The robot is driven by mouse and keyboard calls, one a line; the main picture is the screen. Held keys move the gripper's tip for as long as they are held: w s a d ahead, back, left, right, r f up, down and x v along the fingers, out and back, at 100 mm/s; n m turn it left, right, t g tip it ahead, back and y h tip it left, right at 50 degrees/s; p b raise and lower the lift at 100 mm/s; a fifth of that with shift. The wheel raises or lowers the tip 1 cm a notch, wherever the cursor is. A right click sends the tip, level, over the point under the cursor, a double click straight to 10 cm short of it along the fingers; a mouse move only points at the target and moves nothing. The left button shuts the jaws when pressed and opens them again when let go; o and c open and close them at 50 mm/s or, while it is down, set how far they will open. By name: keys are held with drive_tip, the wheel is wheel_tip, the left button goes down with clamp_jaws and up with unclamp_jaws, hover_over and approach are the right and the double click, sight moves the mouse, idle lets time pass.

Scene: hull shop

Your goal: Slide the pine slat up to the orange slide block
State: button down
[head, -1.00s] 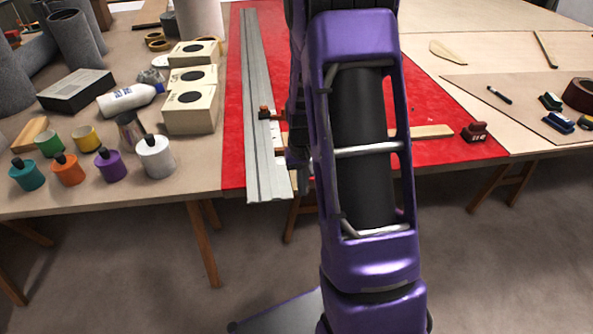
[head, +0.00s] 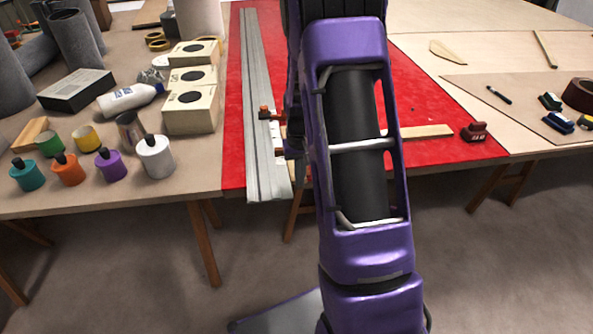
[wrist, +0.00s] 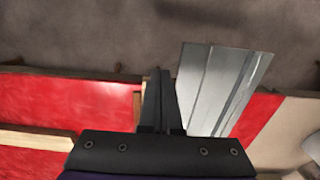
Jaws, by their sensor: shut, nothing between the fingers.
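The pine slat (head: 428,132) lies flat on the red table top, running left behind my arm in the head view. Its left end is hidden there; part of a pale slat (wrist: 35,139) shows at the left of the wrist view. The orange slide block (head: 265,113) sits on the long grey metal rail (head: 254,75), left of my arm. I cannot tell the gap between slat and block. My gripper (wrist: 162,75) is shut and empty, beside the rail (wrist: 212,85) in the wrist view. In the head view my arm hides most of it.
A dark red block (head: 475,131) stands at the slat's right end. The red surface (head: 440,152) is bare in front of the slat's right part.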

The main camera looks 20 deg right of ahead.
drive_tip(key=shift+w+d, duration=0.25)
drive_tip(key=shift+w, duration=0.55)
drive_tip(key=shift+w+d, duration=0.2)
drive_tip(key=shift+w, duration=0.55)
drive_tip(key=shift+w+d, duration=0.25)
drive_tip(key=shift+w, duration=0.55)
drive_tip(key=shift+s+r, duration=0.1)
drive_tip(key=shift+s+a+r+p, duration=0.25)
drive_tip(key=shift+s, duration=0.45)
drive_tip(key=shift+s+a+r+p, duration=0.2)
drive_tip(key=shift+s+p, duration=0.05)
drive_tip(key=shift+s, duration=0.4)
wheel_tip(320, 180, up, 8)
drive_tip(key=p, duration=0.5)
drive_tip(key=shift+d, duration=0.1)
